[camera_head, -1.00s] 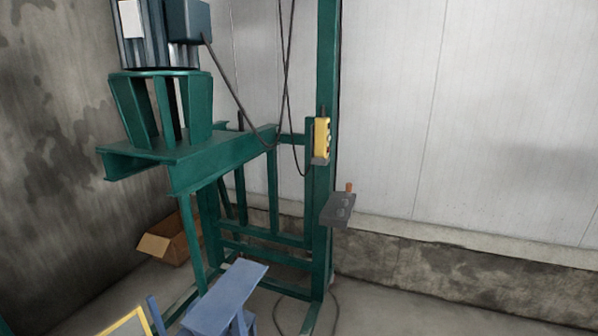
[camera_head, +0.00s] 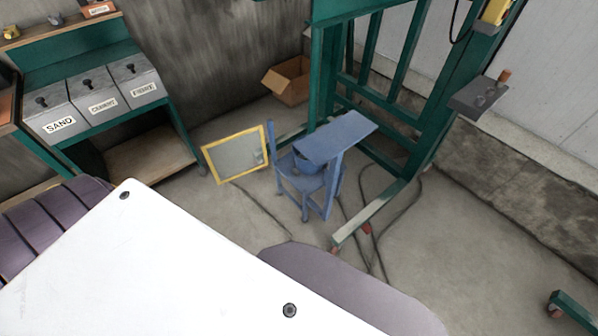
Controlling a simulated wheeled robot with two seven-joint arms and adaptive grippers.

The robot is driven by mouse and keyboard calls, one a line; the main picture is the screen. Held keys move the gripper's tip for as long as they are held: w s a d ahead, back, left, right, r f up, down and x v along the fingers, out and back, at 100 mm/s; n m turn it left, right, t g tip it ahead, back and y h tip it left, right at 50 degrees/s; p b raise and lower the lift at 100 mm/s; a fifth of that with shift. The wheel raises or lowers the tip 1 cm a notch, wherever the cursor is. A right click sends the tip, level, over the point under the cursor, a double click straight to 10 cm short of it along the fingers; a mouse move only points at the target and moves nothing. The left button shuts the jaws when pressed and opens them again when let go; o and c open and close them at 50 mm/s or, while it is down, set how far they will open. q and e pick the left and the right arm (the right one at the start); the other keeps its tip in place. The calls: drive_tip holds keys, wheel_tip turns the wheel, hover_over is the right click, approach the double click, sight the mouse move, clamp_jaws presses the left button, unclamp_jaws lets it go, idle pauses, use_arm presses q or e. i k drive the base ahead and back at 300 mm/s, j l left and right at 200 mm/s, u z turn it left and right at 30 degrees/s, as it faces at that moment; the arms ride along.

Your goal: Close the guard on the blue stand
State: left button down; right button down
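The blue stand (camera_head: 335,138) stands on the floor near the middle of the view, with a flat top plate and several legs. A yellow-framed panel with a grey centre, which looks like the guard (camera_head: 262,135), is upright at the stand's left side. Its right edge is by the stand's thin left post, and the panel sticks out to the left, swung open. I cannot tell exactly how it joins the post. Neither of my grippers is in view.
A green frame (camera_head: 408,133) rises behind the stand, with a grey control box (camera_head: 479,96) on it. Dark cables (camera_head: 372,250) lie on the floor. A green bench with bins (camera_head: 92,102) is at the left, and a cardboard box (camera_head: 288,82) is behind.

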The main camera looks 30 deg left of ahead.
sight(260, 127)
drive_tip(key=j+u, duration=0.25)
drive_tip(key=u, duration=0.2)
drive_tip(key=j+u, duration=0.2)
drive_tip(key=u, duration=0.25)
drive_tip(key=i+j+u, duration=0.15)
drive_tip(key=u, duration=0.25)
drive_tip(key=i+j+u, duration=0.1)
drive_tip(key=j+u, duration=0.15)
drive_tip(key=u, duration=0.2)
